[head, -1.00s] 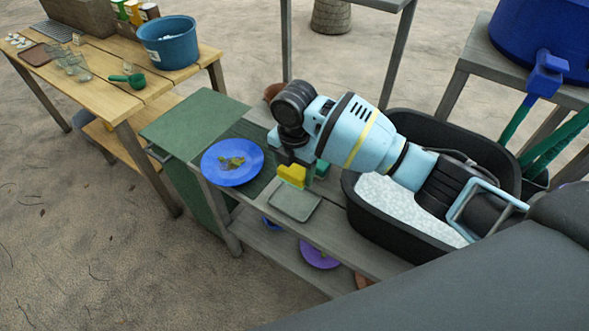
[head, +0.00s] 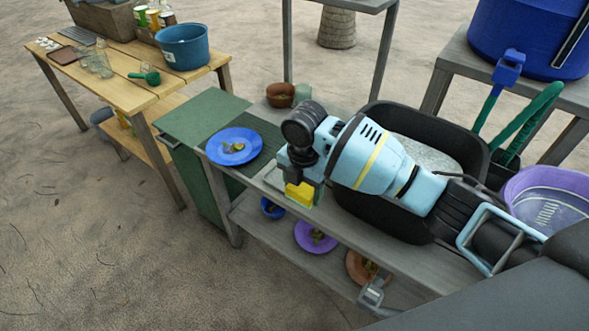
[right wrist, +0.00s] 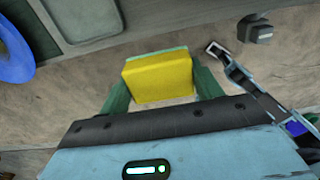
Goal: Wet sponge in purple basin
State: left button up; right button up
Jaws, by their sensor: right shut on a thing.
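The sponge (head: 298,194) is a yellow block with a green layer. My right gripper (head: 304,188) is shut on it and holds it in the air by the front edge of the grey table. The right wrist view shows the sponge (right wrist: 160,76) between the green fingers. The purple basin (head: 513,190) stands at the right edge of the head view, behind my right forearm. Its inside is pale lilac with white streaks, and its right part is cut off. The sponge is well to the left of the basin, apart from it. My left gripper is not in view.
On the grey table are a blue plate (head: 220,151) with scraps, a grey tray (head: 271,179) partly hidden by my gripper, a brown pot (head: 280,91) and a black tub (head: 385,218). A purple plate (head: 308,243) lies on the lower shelf. A blue barrel (head: 520,45) stands behind.

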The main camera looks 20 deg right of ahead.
aim_at(310, 193)
jog(key=shift+s+d+r+m, duration=0.25)
jog(key=shift+s+r+m, duration=0.65)
jog(key=shift+s+m, duration=0.3)
jog(key=m, duration=0.2)
jog(key=shift+w+d+r+m, duration=0.25)
jog(key=shift+d+m, duration=0.05)
jog(key=shift+m, duration=0.1)
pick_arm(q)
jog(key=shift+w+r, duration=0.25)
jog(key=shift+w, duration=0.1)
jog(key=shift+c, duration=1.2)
pick_arm(e)
jog(key=s+d+r+m, duration=0.2)
jog(key=s+r+m, duration=0.1)
jog(key=s+m, duration=0.4)
jog(key=s+d+r+m, duration=0.2)
jog(key=s+r+m, duration=0.2)
jog(key=s+m, duration=0.4)
jog(key=m, duration=0.5)
jog(key=shift+s+d, duration=0.15)
jog(key=shift+d, duration=0.2)
